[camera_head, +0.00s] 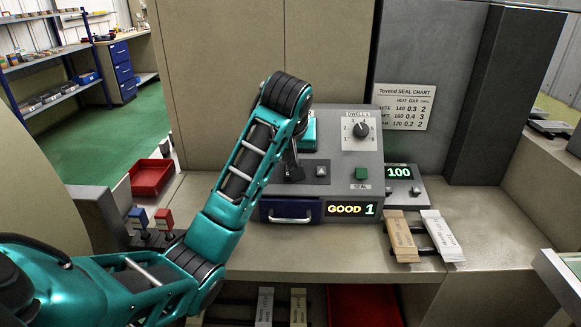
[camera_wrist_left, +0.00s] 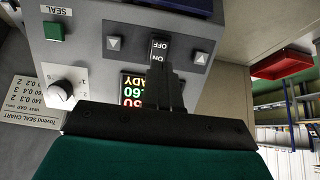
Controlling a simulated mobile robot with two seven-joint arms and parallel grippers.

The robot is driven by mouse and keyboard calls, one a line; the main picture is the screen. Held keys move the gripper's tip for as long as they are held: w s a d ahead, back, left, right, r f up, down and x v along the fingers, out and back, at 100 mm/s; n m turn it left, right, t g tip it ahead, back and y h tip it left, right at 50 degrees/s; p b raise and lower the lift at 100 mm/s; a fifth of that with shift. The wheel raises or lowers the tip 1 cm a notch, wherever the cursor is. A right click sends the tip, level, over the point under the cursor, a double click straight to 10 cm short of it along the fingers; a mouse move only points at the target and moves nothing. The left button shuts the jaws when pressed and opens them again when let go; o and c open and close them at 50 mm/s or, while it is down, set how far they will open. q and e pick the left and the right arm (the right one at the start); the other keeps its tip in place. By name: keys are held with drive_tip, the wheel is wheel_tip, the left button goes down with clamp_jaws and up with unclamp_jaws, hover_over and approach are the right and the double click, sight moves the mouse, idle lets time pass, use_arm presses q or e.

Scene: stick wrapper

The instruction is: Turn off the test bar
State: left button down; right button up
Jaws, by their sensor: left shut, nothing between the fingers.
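The grey sealing machine (camera_head: 345,190) stands on the counter in the head view, with a knob, a green SEAL button (camera_head: 362,173) and a lit GOOD 1 display. In the wrist view, upside down, its rocker switch (camera_wrist_left: 160,46) has OFF and ON marks. A lit display (camera_wrist_left: 131,92), partly hidden by my fingers, reads what looks like READY and 160. My left gripper (camera_wrist_left: 162,72) is shut and empty, its tips right at the ON end of the switch. I cannot tell whether they touch it. In the head view my arm hides part of the panel.
Arrow buttons (camera_wrist_left: 114,43) and (camera_wrist_left: 201,58) flank the switch. A unit showing 100 (camera_head: 399,173) and two packets (camera_head: 402,237) (camera_head: 441,235) are at the right. A red tray (camera_head: 150,178) and blue and red handles (camera_head: 164,219) are at the left.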

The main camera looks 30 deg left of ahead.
use_arm(q)
drive_tip(key=x, duration=0.6)
drive_tip(key=shift+f, duration=0.1)
